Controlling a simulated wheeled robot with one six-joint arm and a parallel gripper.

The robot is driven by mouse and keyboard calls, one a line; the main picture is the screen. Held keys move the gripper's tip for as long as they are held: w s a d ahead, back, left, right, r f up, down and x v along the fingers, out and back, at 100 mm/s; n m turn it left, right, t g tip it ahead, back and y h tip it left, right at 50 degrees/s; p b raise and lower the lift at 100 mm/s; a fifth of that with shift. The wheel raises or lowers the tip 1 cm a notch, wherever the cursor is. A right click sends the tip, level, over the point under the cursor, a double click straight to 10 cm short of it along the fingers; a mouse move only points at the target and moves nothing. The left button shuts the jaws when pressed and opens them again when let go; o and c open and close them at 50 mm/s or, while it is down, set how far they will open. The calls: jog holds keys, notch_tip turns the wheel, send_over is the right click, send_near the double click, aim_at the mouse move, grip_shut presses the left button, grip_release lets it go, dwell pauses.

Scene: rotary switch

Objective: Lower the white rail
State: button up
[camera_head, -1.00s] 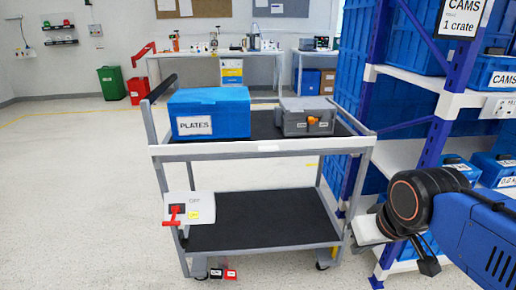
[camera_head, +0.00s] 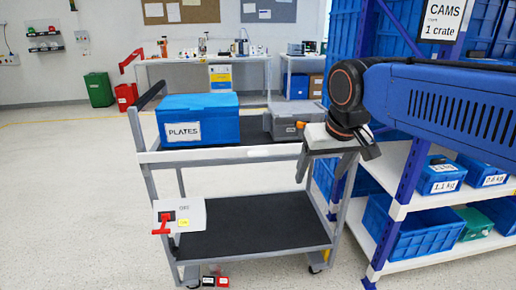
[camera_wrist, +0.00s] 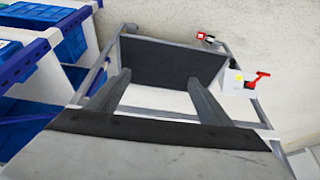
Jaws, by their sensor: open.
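The white rail (camera_head: 220,154) runs level along the front edge of the cart's upper shelf in the head view. Its right end is hidden behind my gripper. My gripper (camera_head: 326,180) is open, with its fingers pointing down at the cart's front right corner. Nothing shows between the fingers in the head view. In the wrist view my gripper (camera_wrist: 158,78) has its two fingers spread, with the dark lower shelf (camera_wrist: 170,62) beyond them. I cannot tell whether a finger touches the rail.
The cart carries a blue PLATES crate (camera_head: 198,119) and a grey case (camera_head: 288,118) on top. A switch box (camera_head: 188,214) with a red handle (camera_head: 162,225) hangs at its front left. Blue shelving with crates (camera_head: 410,228) stands close on the right. Open floor lies left.

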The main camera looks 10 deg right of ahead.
jog(key=w+a+r, duration=0.5)
jog(key=w+r, duration=0.2)
jog(key=w, duration=0.2)
send_near(258, 153)
jog(key=x, duration=0.7)
jog(key=shift+w+f, duration=0.15)
jog(key=shift+w, duration=0.1)
jog(key=c, duration=1.5)
notch_tip(258, 153, down, 6)
jog(key=shift+r, duration=0.2)
jog(key=shift+f, duration=0.1)
